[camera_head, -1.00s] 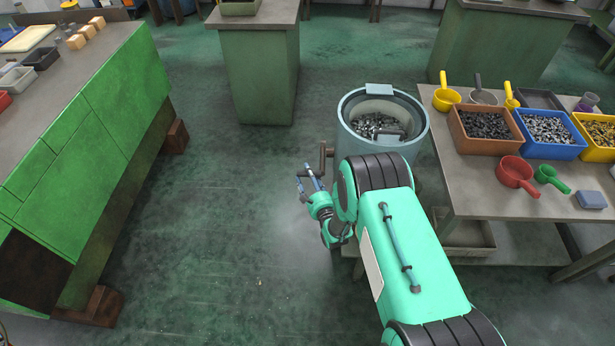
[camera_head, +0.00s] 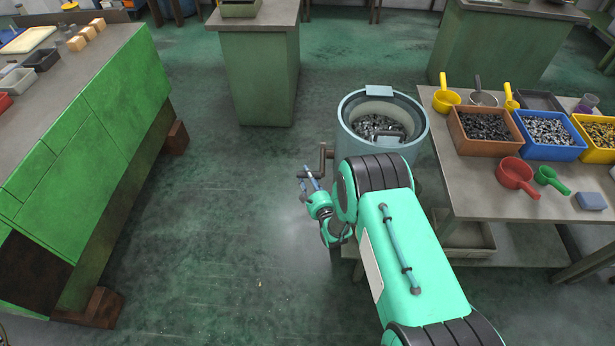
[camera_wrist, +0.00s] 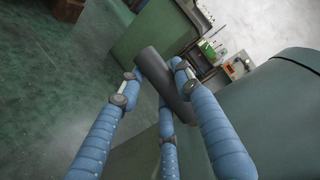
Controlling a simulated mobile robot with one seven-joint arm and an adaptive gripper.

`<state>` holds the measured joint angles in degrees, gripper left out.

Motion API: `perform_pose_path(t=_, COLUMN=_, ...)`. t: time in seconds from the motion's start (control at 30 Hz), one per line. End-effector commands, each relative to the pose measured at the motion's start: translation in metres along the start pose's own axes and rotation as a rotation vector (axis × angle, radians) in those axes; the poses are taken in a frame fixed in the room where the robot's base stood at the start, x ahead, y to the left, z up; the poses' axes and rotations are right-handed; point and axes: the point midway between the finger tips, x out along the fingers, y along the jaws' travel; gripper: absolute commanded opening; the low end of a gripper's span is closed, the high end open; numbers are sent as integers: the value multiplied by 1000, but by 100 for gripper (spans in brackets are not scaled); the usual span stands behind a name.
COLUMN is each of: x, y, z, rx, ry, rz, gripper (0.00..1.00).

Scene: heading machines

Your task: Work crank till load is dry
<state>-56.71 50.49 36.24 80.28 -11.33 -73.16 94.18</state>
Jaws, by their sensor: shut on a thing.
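The drum (camera_head: 414,126) is a grey-blue round tub with an open top, standing left of the parts table. The load (camera_head: 374,127) of small metal parts lies inside it; whether it is wet or dry I cannot tell. The crank (camera_head: 325,150) sticks out on the drum's left side. My gripper (camera_head: 311,178) is at the crank, left of the drum. In the wrist view the blue fingers of my gripper (camera_wrist: 155,90) are closed around the dark crank handle (camera_wrist: 163,72). The drum's side (camera_wrist: 275,110) fills the right of that view.
The table (camera_head: 470,190) on the right holds a brown bin (camera_head: 461,135), a blue bin (camera_head: 522,145), a yellow bin (camera_head: 577,122), a red scoop (camera_head: 516,174) and a green scoop (camera_head: 548,177). A green bench (camera_head: 100,120) stands left. Floor (camera_head: 230,200) between is clear.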

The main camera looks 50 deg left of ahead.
Motion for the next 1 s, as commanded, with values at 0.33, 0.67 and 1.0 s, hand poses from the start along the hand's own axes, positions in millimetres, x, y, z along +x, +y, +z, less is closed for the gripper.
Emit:
perform_pose_path(t=0.33, x=4, y=-26, z=-2, rx=44, ry=1, rz=104, gripper=0)
perform_pose_path(t=0.67, x=16, y=-60, z=-8, rx=128, ry=1, rz=305, gripper=0)
perform_pose_path(t=1.0, x=30, y=-79, z=-14, rx=193, ry=2, rz=461, gripper=0)
